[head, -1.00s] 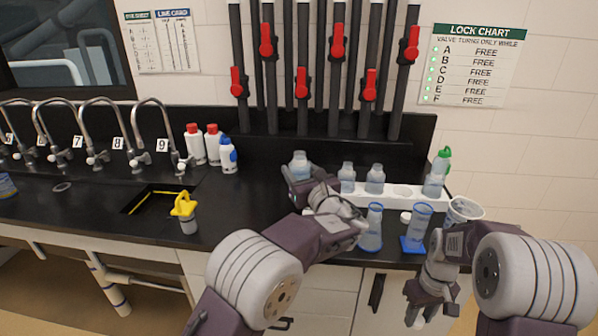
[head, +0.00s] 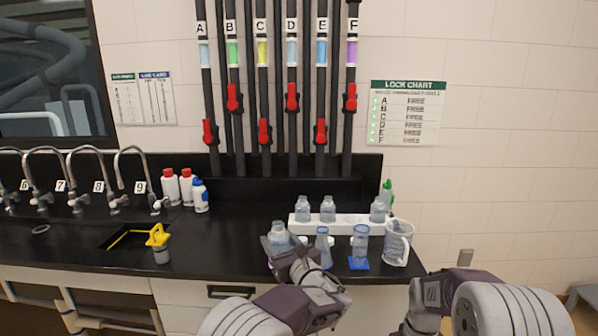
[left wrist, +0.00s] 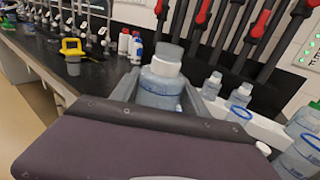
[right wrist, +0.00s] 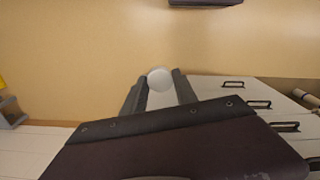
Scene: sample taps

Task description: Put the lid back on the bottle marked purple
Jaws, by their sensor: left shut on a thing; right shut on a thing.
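My left gripper (head: 280,250) is shut on a clear bottle (head: 279,234) and holds it upright at the front left of the white rack. In the left wrist view the bottle (left wrist: 158,92) sits between the fingers, with a white collar and a translucent neck on top. No purple mark shows on it. My right gripper (right wrist: 160,92) is shut on a round white lid (right wrist: 160,78), held over the floor in front of the cabinets. In the head view the right arm shows at the lower right; its fingertips are out of frame.
The white rack (head: 345,228) holds several clear bottles. A blue-rimmed flask (head: 323,248), a cylinder on a blue base (head: 360,245) and a jug (head: 397,243) stand before it. A small white lid (left wrist: 263,148) lies on the bench. A yellow-topped container (head: 160,248) stands left.

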